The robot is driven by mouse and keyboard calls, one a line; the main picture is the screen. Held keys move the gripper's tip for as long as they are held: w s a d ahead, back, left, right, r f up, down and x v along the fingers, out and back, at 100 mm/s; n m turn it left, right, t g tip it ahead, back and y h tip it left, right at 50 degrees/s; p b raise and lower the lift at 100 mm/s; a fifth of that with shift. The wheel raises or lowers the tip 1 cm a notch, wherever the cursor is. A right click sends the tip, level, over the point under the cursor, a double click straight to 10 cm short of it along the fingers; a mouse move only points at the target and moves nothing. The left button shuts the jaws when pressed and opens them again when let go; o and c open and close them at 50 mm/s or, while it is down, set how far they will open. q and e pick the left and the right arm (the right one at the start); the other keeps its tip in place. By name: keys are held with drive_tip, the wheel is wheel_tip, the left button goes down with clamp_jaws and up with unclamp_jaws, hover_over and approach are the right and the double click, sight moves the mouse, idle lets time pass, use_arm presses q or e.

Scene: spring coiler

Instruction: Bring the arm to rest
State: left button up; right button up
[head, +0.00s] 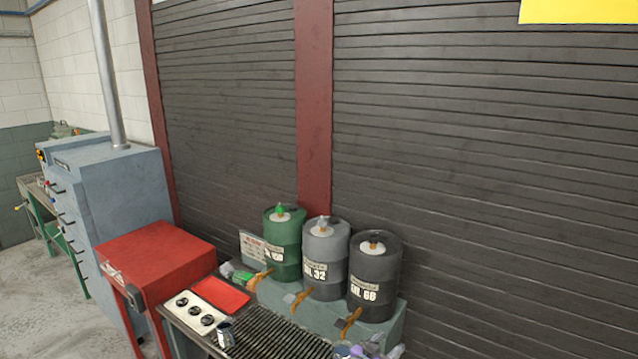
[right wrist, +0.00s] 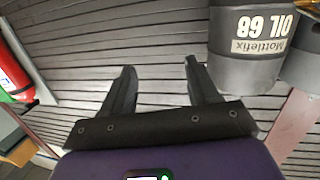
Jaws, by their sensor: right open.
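My right gripper shows in the right wrist view (right wrist: 158,75) with its two dark fingers spread apart and nothing between them. Its purple body fills the bottom of that view. In the head view only a small purple and grey part of it (head: 368,350) shows at the bottom edge, just below the dark OIL 68 drum (head: 374,285). The same drum shows in the right wrist view (right wrist: 247,58), to the right of the fingers and apart from them. My left gripper is in neither view.
A green drum (head: 284,250) and a grey OIL 32 drum (head: 325,270) stand beside the dark one. A grate (head: 265,335), a red tray (head: 221,295) and a small can (head: 226,336) are in front. A red extinguisher (right wrist: 12,75) shows left. A slatted wall (head: 480,180) stands behind.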

drive_tip(key=s+f+n+g+y+b, duration=0.1)
drive_tip(key=s+f+n+y+b, duration=0.25)
drive_tip(key=f, duration=0.85)
drive_tip(key=s+f+n+g+y+b, duration=0.15)
drive_tip(key=s+f+y, duration=0.4)
drive_tip(key=f, duration=0.65)
drive_tip(key=s+a+f+g+y+b, duration=0.2)
drive_tip(key=s+a+f+g, duration=0.1)
drive_tip(key=s, duration=0.7)
drive_tip(key=s+a+f+g+y+b, duration=0.2)
drive_tip(key=s+f, duration=0.3)
drive_tip(key=s, duration=0.5)
drive_tip(key=s+a+f+g+y+b, duration=0.2)
drive_tip(key=s+a+f+g+y, duration=0.1)
drive_tip(key=s, duration=0.7)
drive_tip(key=shift+s+a+f+n+g, duration=0.3)
drive_tip(key=shift+a+f+n+g, duration=0.1)
drive_tip(key=shift+a+f, duration=0.15)
